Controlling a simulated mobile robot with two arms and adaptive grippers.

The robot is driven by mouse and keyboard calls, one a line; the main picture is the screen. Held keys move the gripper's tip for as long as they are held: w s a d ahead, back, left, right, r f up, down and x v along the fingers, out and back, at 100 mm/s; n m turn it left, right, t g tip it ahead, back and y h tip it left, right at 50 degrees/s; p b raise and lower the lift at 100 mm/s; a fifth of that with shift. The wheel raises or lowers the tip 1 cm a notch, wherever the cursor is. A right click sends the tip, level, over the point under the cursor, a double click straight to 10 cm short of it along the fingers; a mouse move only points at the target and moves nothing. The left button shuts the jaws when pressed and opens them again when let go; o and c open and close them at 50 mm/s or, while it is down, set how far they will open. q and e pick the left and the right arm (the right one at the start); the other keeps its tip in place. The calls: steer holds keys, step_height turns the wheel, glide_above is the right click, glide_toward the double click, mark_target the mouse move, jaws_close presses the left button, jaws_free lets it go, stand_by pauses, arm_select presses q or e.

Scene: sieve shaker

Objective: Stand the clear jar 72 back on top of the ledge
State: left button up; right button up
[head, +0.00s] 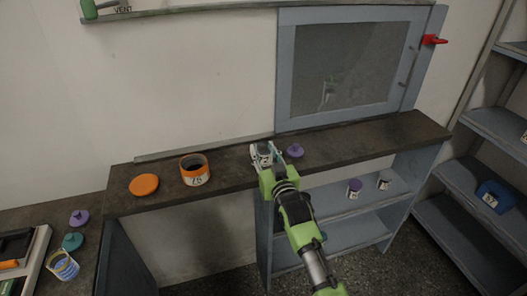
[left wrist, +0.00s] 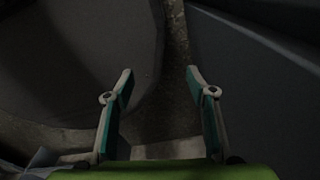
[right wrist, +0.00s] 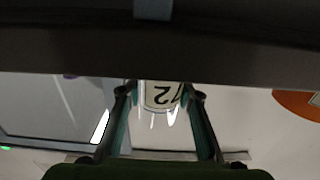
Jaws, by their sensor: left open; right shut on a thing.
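The clear jar 72 (right wrist: 160,97) is between the fingers of my right gripper (right wrist: 166,90), its label turned over in the right wrist view. In the head view my right gripper (head: 264,155) is shut on the jar at the dark ledge (head: 230,179), partly covering it. I cannot tell whether the jar's base touches the ledge top. My left gripper (left wrist: 158,72) is open and empty in the left wrist view, over a dim floor area. It is not in the head view.
On the ledge, an orange-rimmed jar (head: 194,172) and an orange lid (head: 144,185) stand left of my right gripper; a purple lid (head: 295,151) lies close on its right. The ledge is clear farther right. A framed window (head: 350,65) rises behind.

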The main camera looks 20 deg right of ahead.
steer(key=shift+f, duration=0.2)
steer(key=shift+f, duration=0.15)
steer(key=o, duration=1.2)
